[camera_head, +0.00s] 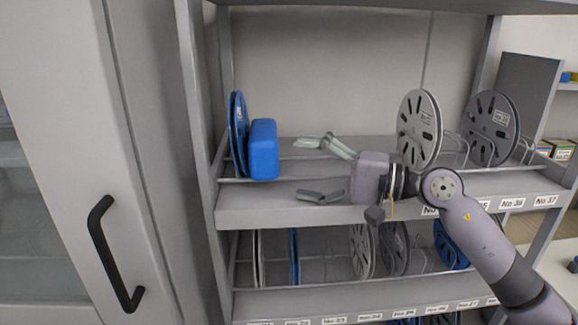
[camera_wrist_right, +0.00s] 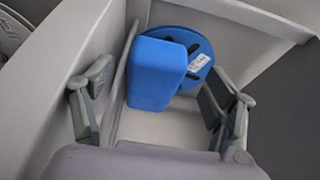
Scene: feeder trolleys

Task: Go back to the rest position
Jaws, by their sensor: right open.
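My right gripper (camera_head: 318,168) reaches in from the right over the upper shelf, its fingers pointing left. It is open and empty, with the two fingers spread wide. In the right wrist view its fingers (camera_wrist_right: 160,102) stand on either side of the picture. A blue box-shaped block (camera_head: 263,149) stands on the shelf to the left of the fingers, apart from them. It also shows in the right wrist view (camera_wrist_right: 155,75), ahead between the fingers. A blue reel (camera_head: 238,134) stands upright beside the block, partly hidden behind it in the wrist view (camera_wrist_right: 200,62). My left gripper is out of view.
The shelf (camera_head: 270,212) has a labelled front edge and wire dividers. A grey reel (camera_head: 420,128) stands close behind my right wrist, and another (camera_head: 492,128) further right. Several reels stand on the lower shelf (camera_head: 300,302). A cabinet door with a black handle (camera_head: 112,255) is at left.

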